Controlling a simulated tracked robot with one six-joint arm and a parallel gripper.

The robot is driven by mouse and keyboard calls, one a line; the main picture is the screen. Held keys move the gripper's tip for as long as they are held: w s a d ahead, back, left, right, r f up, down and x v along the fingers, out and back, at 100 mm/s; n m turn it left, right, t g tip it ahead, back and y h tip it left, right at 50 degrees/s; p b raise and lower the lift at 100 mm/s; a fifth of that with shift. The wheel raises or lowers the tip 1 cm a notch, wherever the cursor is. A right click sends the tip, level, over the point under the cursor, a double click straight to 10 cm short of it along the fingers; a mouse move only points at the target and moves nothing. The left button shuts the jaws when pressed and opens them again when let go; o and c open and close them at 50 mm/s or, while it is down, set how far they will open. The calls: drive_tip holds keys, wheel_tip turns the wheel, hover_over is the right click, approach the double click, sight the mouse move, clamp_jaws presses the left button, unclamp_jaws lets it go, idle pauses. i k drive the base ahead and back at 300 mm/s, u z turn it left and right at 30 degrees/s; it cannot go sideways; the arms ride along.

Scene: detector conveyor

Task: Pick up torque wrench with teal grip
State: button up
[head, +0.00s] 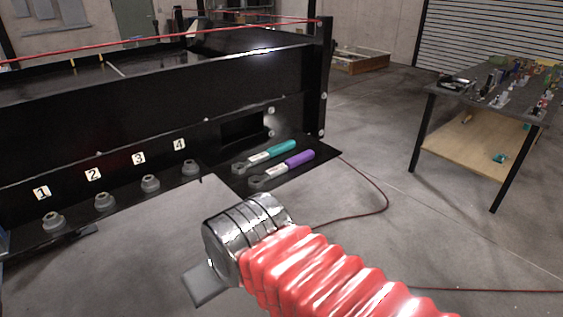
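The torque wrench with the teal grip (278,151) lies on a black shelf at the right end of the black conveyor frame. Its metal head points left and its teal handle points right. A second wrench with a purple grip (298,160) lies beside it, nearer to me and roughly parallel. My arm, in a red ribbed sleeve, reaches in from the lower right to a metal wrist. Part of my gripper (205,284) shows as a grey piece below the wrist, apart from both wrenches. Its fingertips cannot be made out.
Several grey sockets (104,202) stand along the ledge under numbered labels 1 to 4. A red cable (387,203) runs over the floor right of the shelf. A cluttered table (462,94) stands at the right. The floor between is mostly clear.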

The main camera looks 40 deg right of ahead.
sight(279, 149)
drive_tip(key=k, duration=0.2)
drive_tip(key=z, duration=0.2)
drive_tip(key=i, duration=1.15)
drive_tip(key=z, duration=0.45)
